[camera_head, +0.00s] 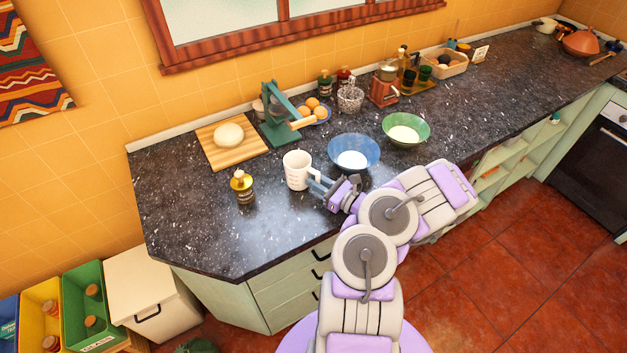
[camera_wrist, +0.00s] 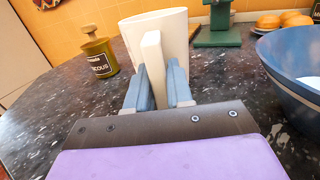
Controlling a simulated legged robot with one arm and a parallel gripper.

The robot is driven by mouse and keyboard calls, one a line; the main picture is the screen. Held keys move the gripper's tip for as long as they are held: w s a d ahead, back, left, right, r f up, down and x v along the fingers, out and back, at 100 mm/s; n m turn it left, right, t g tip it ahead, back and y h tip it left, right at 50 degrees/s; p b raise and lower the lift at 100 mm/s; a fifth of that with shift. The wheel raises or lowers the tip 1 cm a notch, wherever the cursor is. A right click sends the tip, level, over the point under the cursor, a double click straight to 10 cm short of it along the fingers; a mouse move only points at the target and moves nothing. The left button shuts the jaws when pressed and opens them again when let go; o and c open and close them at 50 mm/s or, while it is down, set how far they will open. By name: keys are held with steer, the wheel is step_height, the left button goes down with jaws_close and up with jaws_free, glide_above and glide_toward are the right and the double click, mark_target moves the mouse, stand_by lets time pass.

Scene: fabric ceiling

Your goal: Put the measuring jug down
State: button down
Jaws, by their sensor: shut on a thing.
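The white measuring jug (camera_head: 297,169) is upright at the counter's front part in the head view. My gripper (camera_head: 317,184) is to its right, shut on the jug's handle. In the wrist view my gripper (camera_wrist: 159,88) has its two blue-grey fingers on either side of the pale handle, with the jug (camera_wrist: 168,32) just beyond. The jug's base is partly hidden by the fingers. I cannot tell whether it touches the dark speckled counter (camera_head: 190,205) or hangs slightly above it.
A blue bowl (camera_head: 354,150) stands close at the jug's right, a green bowl (camera_head: 406,128) farther right. A wooden board with dough (camera_head: 229,135) and a green press (camera_head: 278,117) are behind. Bare counter lies front left.

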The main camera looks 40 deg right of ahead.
steer(key=shift+d+f, duration=0.15)
steer(key=shift+d, duration=0.2)
steer(key=shift+a+r, duration=0.25)
steer(key=shift+a, duration=0.9)
steer(key=shift+d+f, duration=0.4)
steer(key=shift+d, duration=0.1)
steer(key=c, duration=1.3)
jaws_free()
steer(key=shift+d+f, duration=0.1)
steer(key=shift+d, duration=0.3)
steer(key=o, duration=0.4)
steer(key=shift+a, duration=0.6)
steer(key=shift+d, duration=0.2)
